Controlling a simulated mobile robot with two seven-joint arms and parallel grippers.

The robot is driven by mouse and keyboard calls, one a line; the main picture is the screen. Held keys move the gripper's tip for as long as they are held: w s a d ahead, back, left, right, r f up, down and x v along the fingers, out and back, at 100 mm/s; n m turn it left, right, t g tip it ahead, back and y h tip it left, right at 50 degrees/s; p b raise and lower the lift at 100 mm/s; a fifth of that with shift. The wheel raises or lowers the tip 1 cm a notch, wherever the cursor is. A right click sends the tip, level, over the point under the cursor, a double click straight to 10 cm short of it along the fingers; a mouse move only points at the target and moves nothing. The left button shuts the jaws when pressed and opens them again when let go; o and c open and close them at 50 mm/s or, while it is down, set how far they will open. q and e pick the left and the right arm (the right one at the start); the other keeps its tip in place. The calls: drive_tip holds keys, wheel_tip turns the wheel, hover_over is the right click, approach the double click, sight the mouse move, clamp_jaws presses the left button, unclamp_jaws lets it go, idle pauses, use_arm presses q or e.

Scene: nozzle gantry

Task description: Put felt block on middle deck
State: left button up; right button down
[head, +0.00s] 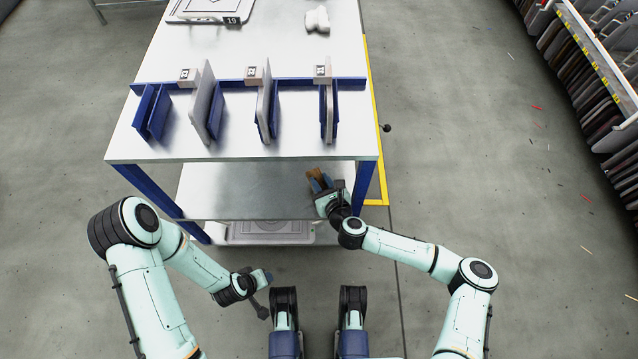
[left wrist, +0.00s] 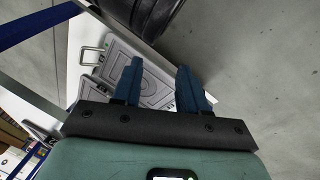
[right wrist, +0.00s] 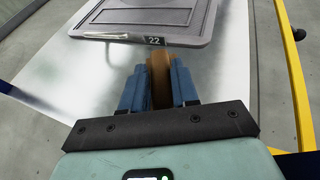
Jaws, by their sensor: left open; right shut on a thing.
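The felt block, a brown piece, is between the blue fingers of my right gripper (right wrist: 158,95). It shows as the felt block (right wrist: 160,78) in the right wrist view and as a small brown piece (head: 315,182) in the head view. My left gripper (left wrist: 157,85) is open and empty, low in front of the bench in the head view (head: 266,277).
The bench top (head: 225,150) overhangs the deck and carries several blue-and-grey upright holders (head: 205,105). A grey case marked 22 (right wrist: 150,18) lies on the metal surface ahead of the right gripper. A grey case (head: 268,231) lies below the deck. A yellow frame (head: 378,150) borders the right side.

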drive_tip(key=shift+w+a, duration=0.2)
drive_tip(key=shift+w, duration=0.35)
wheel_tip(320, 180, down, 3)
drive_tip(key=shift+w+f+b, duration=0.1)
drive_tip(key=shift+f+b, duration=0.1)
drive_tip(key=shift+b, duration=0.75)
drive_tip(key=shift+f, duration=0.1)
drive_tip(key=c, duration=0.8)
unclamp_jaws()
drive_tip(key=shift+c, duration=0.2)
use_arm(q)
drive_tip(key=f, duration=0.1)
drive_tip(key=s+f, duration=0.1)
drive_tip(key=a+f, duration=0.1)
drive_tip(key=shift+s+g, duration=0.3)
drive_tip(key=shift+g, duration=0.1)
